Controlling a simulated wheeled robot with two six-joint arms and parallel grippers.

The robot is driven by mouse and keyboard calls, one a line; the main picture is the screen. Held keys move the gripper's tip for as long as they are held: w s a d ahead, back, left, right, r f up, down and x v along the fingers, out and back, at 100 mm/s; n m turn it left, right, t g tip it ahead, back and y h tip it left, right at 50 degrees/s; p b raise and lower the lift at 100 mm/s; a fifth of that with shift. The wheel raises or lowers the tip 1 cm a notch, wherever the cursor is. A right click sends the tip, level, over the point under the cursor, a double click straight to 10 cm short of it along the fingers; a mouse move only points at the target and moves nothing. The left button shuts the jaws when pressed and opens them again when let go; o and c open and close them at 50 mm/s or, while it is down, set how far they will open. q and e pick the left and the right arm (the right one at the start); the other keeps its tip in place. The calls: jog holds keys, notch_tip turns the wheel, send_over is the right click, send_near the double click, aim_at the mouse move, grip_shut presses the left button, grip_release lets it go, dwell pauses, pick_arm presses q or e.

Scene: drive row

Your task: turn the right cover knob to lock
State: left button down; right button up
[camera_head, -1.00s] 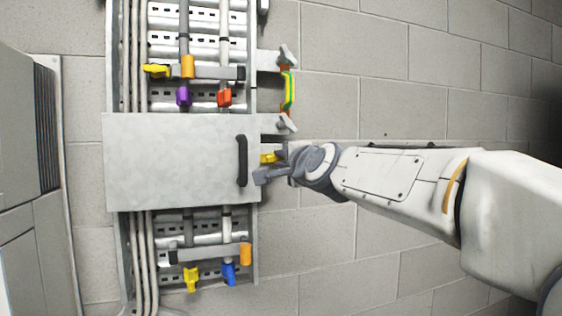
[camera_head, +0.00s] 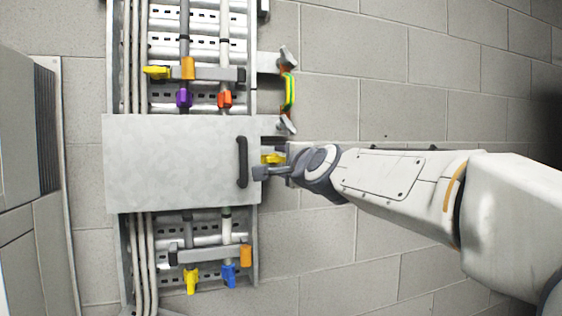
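The cover is a grey metal plate (camera_head: 165,165) with a black vertical handle (camera_head: 242,162) near its right side. A yellow knob (camera_head: 273,158) shows just beyond the cover's right edge; I take it as the right cover knob. My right gripper (camera_head: 262,173) comes in from the right, with its fingers just below the knob in the picture and their tips by the cover's edge. The fingers overlap in this view, so their gap and any contact with the knob cannot be told. My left gripper is not in view.
Above the cover are a yellow lever (camera_head: 157,72), a purple connector (camera_head: 184,97), a red connector (camera_head: 225,98) and a green-yellow piece (camera_head: 290,90). Below are yellow (camera_head: 192,280) and blue (camera_head: 229,274) connectors. A grey cabinet (camera_head: 30,160) stands left. The block wall at right is bare.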

jog(key=v, duration=1)
jog(key=shift+s, duration=0.25)
jog(key=s+a+f+n+g, duration=0.3)
jog(key=f+n, duration=0.1)
jog(key=f, duration=0.4)
jog(key=s+a+f+n+g+y, duration=0.1)
jog(key=s+a+f+n+g, duration=0.2)
jog(key=f, duration=0.5)
jog(key=s+a+f+n+g, duration=0.2)
jog(key=s+f+n+g, duration=0.15)
jog(key=f, duration=0.45)
jog(key=s+d+f+n+g+h, duration=0.2)
jog(key=s+d+f+n+g, duration=0.2)
jog(key=s+f, duration=0.5)
jog(key=s+d+f+n+g+h, duration=0.3)
jog(key=s+d+f+n, duration=0.1)
jog(key=s+f+n, duration=0.3)
jog(key=s+f, duration=0.2)
jog(key=s, duration=0.1)
jog(key=shift+s+d+g+h+b, duration=0.2)
jog(key=shift+d+g+h+b, duration=0.1)
jog(key=shift+d+g, duration=0.05)
